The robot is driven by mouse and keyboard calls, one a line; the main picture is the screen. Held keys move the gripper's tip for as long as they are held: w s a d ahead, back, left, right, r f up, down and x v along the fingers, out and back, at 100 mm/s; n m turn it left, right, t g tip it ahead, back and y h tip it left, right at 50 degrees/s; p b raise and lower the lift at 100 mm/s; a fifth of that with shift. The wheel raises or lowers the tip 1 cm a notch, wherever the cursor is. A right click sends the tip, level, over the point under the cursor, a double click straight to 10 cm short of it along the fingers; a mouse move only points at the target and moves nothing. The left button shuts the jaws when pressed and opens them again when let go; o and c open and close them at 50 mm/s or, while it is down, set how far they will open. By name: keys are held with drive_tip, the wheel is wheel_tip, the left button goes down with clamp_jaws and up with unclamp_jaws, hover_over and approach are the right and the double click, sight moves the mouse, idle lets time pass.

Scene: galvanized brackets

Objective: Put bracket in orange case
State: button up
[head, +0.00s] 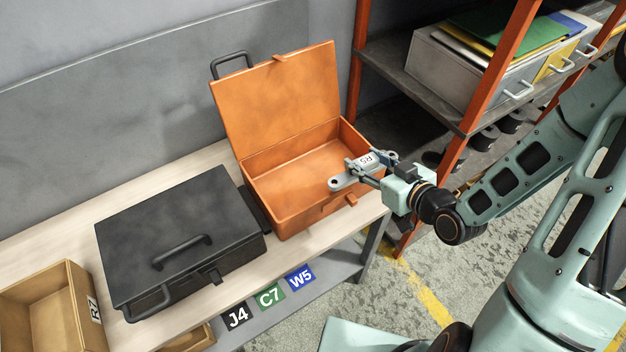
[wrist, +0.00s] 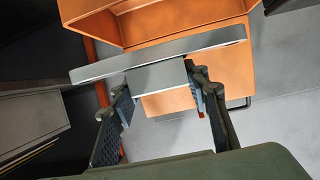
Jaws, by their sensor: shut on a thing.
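The orange case (head: 290,212) stands open on the bench with its lid (head: 277,97) raised at the back. Its inside looks empty. My gripper (head: 372,172) is shut on a grey metal bracket (head: 343,183), at the case's right front side. In the head view the bracket overlaps the case's right part; how high it is above the rim I cannot tell. In the wrist view the bracket (wrist: 158,77) lies across between the two fingers, with the orange case (wrist: 195,20) behind it.
A closed black case (head: 180,235) stands left of the orange case. A cardboard bin (head: 55,305) is at the bench's left front. A shelf with orange posts (head: 497,70) and a grey box (head: 455,72) stands at the right. Labels J4, C7 and W5 (head: 300,278) mark the lower shelf edge.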

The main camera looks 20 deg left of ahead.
drive_tip(key=w+a+f+b, duration=0.2)
drive_tip(key=a+b, duration=0.2)
drive_tip(key=a, duration=0.2)
drive_tip(key=w+a+f+b, duration=0.1)
drive_tip(key=w+a+b, duration=0.1)
drive_tip(key=a+b, duration=0.25)
drive_tip(key=w+a+f+b, duration=0.2)
drive_tip(key=a+f+b, duration=0.2)
drive_tip(key=f, duration=0.4)
drive_tip(key=shift+w+a+f+n+g+y+b, duration=0.25)
drive_tip(key=shift+a+f+n+g+y+b, duration=0.05)
drive_tip(key=shift+a+n+y+b, duration=0.15)
drive_tip(key=shift+f+b, duration=0.4)
drive_tip(key=shift+b, duration=0.15)
drive_tip(key=shift+f+b, duration=0.25)
drive_tip(key=shift+b, duration=0.05)
